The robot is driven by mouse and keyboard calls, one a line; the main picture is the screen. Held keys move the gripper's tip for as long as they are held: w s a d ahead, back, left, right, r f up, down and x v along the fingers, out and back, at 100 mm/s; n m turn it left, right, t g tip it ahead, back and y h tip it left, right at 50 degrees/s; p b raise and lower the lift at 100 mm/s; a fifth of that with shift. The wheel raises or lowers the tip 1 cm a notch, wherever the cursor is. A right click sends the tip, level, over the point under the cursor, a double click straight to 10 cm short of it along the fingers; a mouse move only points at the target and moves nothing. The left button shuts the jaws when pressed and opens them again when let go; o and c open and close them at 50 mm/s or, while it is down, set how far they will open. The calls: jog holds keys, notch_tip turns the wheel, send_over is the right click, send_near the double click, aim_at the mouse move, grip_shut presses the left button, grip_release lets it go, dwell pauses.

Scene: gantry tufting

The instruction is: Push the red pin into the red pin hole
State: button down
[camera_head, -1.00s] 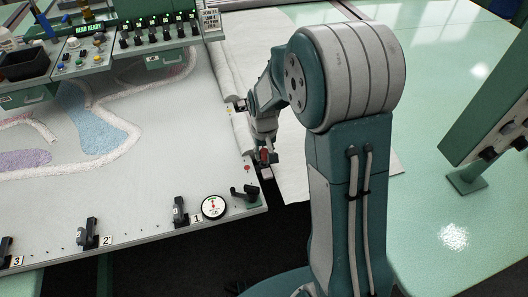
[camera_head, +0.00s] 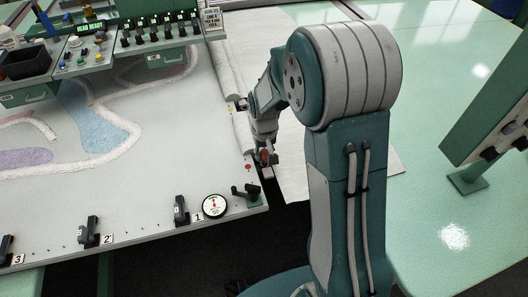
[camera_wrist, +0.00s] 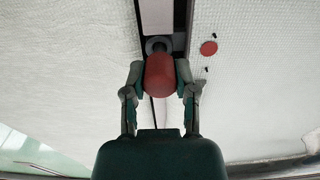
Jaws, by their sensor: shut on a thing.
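The red pin (camera_wrist: 160,75) is a rounded red piece between the fingers of my gripper (camera_wrist: 160,83) in the wrist view. A dark round tip with a grey ring shows just beyond it, over a dark gap at the cloth's edge. In the head view my gripper (camera_head: 267,157) is small, at the right edge of the white tufting panel (camera_head: 130,185), with red showing between its fingers. A flat red disc (camera_wrist: 209,48) lies on the white surface to the right of the pin. It seems to be the small red spot (camera_head: 248,167) in the head view. No hole is clearly visible.
A round dial (camera_head: 215,206) and a black crank (camera_head: 247,193) sit near the panel's front right corner. Black clamps (camera_head: 181,209) line the front edge. A control box (camera_head: 168,38) stands at the back.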

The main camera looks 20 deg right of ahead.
jog(key=shift+f, duration=1.1)
jog(key=shift+c, duration=1.6)
grip_release()
notch_tip(320, 180, up, 12)
jog(key=shift+f, duration=0.1)
